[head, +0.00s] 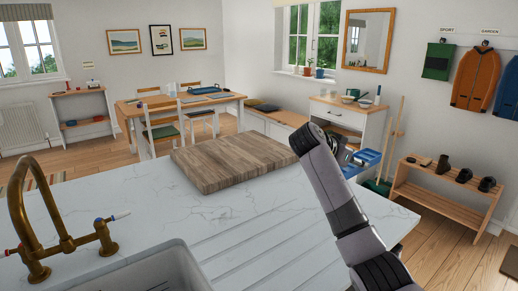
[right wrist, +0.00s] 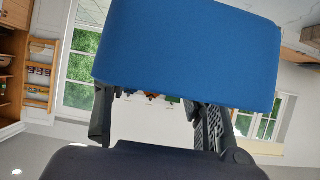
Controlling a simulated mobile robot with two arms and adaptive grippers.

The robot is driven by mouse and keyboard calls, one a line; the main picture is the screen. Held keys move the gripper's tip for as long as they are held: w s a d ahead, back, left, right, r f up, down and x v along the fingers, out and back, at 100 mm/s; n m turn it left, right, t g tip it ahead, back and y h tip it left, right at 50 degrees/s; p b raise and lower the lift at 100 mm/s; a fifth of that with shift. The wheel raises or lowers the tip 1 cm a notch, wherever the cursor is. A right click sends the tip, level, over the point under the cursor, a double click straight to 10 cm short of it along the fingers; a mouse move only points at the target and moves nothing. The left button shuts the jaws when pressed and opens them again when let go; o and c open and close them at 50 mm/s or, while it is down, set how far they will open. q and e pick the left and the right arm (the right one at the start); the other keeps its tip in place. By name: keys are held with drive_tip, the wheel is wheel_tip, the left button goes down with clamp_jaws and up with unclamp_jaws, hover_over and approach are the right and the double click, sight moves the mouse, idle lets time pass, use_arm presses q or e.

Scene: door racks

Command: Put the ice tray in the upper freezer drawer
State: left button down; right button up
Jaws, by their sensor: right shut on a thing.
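A plain blue block-like thing, which I take to be the ice tray (right wrist: 188,50), fills the upper middle of the right wrist view. My right gripper (right wrist: 155,112) is shut on it, with one dark finger at each side under its edge. Only one broad face of it shows, so any compartments are hidden. In the head view my right arm rises from the bottom and hides most of its own gripper. A blue patch (head: 368,156) shows just right of the arm; I cannot tell if it is the held tray. My left gripper and the freezer are not in view.
A wooden board (head: 232,160) lies on the white marble counter (head: 255,230). A brass tap (head: 35,215) and sink (head: 150,275) are at the lower left. A shoe rack (head: 445,190) stands right of the counter. A dining table (head: 180,108) is farther back.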

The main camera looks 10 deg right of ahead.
drive_tip(key=shift+s+a+f+t, duration=0.1)
drive_tip(key=shift+a+t, duration=0.2)
drive_tip(key=shift+a, duration=0.15)
drive_tip(key=s+a+f+n+t+y, duration=0.1)
drive_tip(key=s+a+n+t+y, duration=0.2)
drive_tip(key=s+a, duration=0.6)
drive_tip(key=s+a+f+n+t+y, duration=0.1)
drive_tip(key=s+a+n+t+y, duration=0.3)
drive_tip(key=s+a+n+y, duration=0.4)
drive_tip(key=a+n, duration=0.2)
drive_tip(key=a, duration=0.3)
drive_tip(key=shift+s+a+f, duration=0.25)
drive_tip(key=shift+s+a, duration=0.1)
drive_tip(key=shift+a, duration=0.05)
